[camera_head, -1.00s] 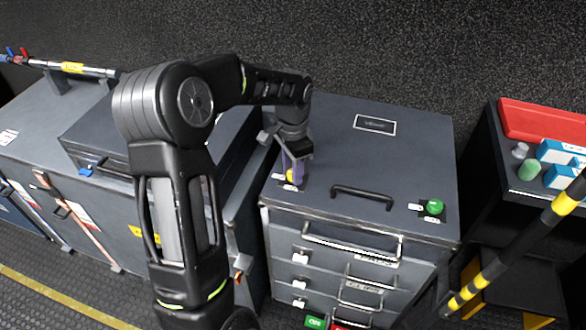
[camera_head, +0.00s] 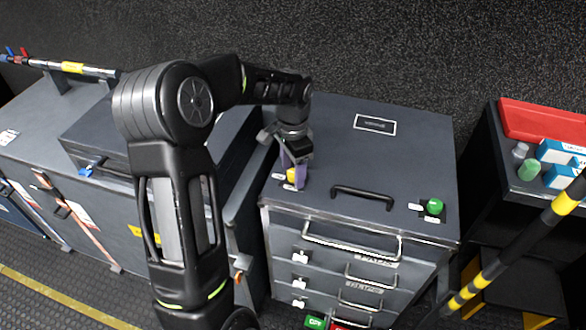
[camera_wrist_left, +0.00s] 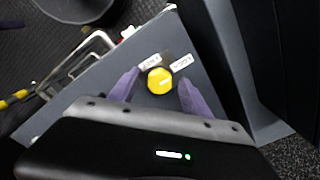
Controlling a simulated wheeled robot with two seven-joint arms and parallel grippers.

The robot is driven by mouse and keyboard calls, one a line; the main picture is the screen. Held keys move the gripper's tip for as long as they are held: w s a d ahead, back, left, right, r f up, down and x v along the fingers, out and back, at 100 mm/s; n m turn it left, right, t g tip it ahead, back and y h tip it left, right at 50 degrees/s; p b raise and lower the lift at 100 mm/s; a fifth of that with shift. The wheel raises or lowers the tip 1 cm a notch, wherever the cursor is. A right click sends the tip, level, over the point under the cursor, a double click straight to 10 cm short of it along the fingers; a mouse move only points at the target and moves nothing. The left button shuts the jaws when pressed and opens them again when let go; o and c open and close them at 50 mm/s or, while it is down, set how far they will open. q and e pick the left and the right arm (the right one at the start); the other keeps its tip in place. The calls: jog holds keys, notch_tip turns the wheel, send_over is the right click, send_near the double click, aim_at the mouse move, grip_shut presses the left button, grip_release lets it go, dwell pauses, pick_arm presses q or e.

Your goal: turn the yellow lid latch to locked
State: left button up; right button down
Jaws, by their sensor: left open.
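The yellow lid latch (camera_head: 291,175) is a round knob on the front left corner of the grey drawer cabinet's lid (camera_head: 340,145). In the left wrist view the yellow latch (camera_wrist_left: 159,81) shows whole, with a pale line on its face and two white labels beside it, their text too small to read surely. My left gripper (camera_head: 294,176) points down over the latch. Its purple fingers (camera_wrist_left: 158,78) are open, one on each side of the latch, with gaps visible in the wrist view. My right gripper is out of view.
A black handle (camera_head: 362,194) and a green knob (camera_head: 435,206) sit on the same lid, right of the latch. Drawers with metal handles are below. A grey case (camera_head: 90,140) lies to the left; a yellow-black striped pole (camera_head: 500,262) stands at right.

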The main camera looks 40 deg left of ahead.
aim_at(293, 173)
pick_arm(q)
notch_tip(293, 173, up, 8)
jog(key=shift+f, duration=0.1)
dwell(0.4)
jog(key=shift+f, duration=0.1)
dwell(0.4)
